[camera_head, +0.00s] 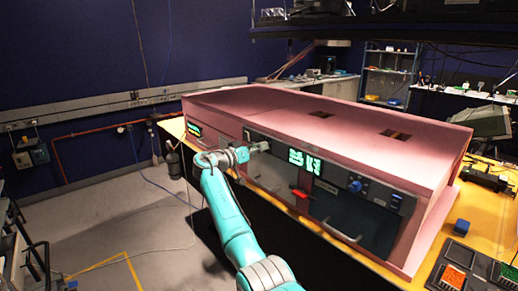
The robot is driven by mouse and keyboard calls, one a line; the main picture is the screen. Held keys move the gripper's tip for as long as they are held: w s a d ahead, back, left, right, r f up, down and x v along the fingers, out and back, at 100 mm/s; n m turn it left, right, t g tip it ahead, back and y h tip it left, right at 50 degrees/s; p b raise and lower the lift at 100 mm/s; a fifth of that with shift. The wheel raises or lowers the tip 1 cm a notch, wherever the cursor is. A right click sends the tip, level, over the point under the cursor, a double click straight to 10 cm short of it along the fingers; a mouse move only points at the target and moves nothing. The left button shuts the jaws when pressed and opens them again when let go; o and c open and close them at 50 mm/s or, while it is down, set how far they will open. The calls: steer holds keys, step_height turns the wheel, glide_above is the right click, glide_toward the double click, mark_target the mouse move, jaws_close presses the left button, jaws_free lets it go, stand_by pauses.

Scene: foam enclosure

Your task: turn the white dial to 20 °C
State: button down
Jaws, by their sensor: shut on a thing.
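My teal arm reaches up to the front of the pink foam enclosure (432,170). My gripper (260,148) is at the dark front panel, just left of a lit green display (304,160). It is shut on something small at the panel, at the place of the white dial. The dial is hidden by the fingers or too small to make out, so its angle cannot be told. The characters on the display are too small to read.
A blue knob (355,185) and a red handle (300,194) are on the front to the right. A second green display (194,129) is at the far left. The enclosure stands on a yellow bench (437,236). Grey floor (120,215) is open at the left.

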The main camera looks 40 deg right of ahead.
steer(key=n, duration=0.3)
stand_by(0.4)
steer(key=c, duration=0.9)
jaws_free()
steer(key=a, duration=1.2)
steer(key=shift+s, duration=0.2)
